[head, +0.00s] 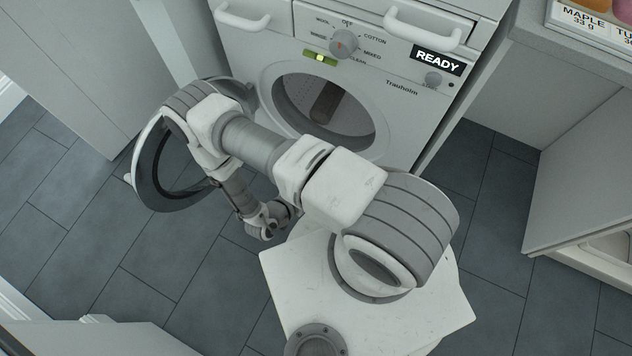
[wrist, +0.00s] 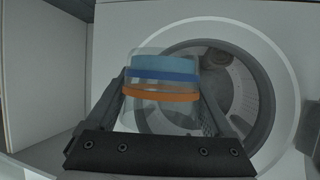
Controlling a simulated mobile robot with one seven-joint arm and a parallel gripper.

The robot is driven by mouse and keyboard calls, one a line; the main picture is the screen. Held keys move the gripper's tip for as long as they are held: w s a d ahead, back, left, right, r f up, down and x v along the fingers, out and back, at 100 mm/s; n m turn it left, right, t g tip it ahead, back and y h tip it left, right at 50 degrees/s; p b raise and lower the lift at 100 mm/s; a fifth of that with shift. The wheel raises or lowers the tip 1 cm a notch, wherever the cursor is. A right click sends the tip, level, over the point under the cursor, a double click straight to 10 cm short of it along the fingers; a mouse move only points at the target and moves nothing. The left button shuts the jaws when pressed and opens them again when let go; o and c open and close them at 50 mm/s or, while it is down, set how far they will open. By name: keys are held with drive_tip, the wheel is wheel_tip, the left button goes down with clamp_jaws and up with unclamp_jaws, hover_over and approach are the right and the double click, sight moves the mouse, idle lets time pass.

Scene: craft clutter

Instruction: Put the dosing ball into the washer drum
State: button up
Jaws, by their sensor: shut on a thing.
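The washer (head: 400,95) stands ahead with its round opening uncovered, and the drum (head: 352,115) shows inside. The round door (head: 150,165) is swung open to the left. In the wrist view my gripper (wrist: 165,85) is shut on the dosing ball (wrist: 165,66), a see-through vessel with blue and orange bands. The drum (wrist: 228,92) lies behind and to the right of the ball in that view, and the ball overlaps the opening's left part. The ball looks outside the drum. In the head view my arm's end is low, left of the opening; I cannot make out the ball there.
A panel with a dial (head: 343,43) and a READY display (head: 437,61) is above the opening. A grey cabinet (head: 75,75) stands left, and a counter (head: 575,60) with a label card (head: 590,25) is at right. Tiled floor (head: 60,190) is clear at left.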

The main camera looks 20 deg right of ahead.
drive_tip(key=w+d, duration=0.8)
drive_tip(key=w+d+f, duration=0.1)
drive_tip(key=w+d, duration=0.2)
drive_tip(key=d, duration=0.2)
drive_tip(key=shift+w+d+b, duration=0.1)
drive_tip(key=shift+w+b, duration=0.3)
drive_tip(key=w+d+f+b, duration=0.1)
drive_tip(key=w+d+b, duration=0.1)
drive_tip(key=w+d, duration=0.1)
drive_tip(key=w+d+f+b, duration=0.1)
drive_tip(key=w+d, duration=0.3)
drive_tip(key=d, duration=0.1)
drive_tip(key=w+d+f+b, duration=0.1)
drive_tip(key=w+d+b, duration=0.1)
drive_tip(key=w+d, duration=0.1)
drive_tip(key=shift+w+d+b, duration=0.3)
drive_tip(key=shift+d, duration=0.15)
drive_tip(key=shift+w+d+f, duration=0.15)
drive_tip(key=shift+w+d, duration=0.05)
drive_tip(key=shift+d, duration=0.05)
drive_tip(key=shift+w+d+f, duration=0.5)
drive_tip(key=shift+d+f, duration=0.05)
drive_tip(key=shift+f, duration=0.25)
drive_tip(key=o, duration=1.1)
drive_tip(key=shift+o, duration=0.2)
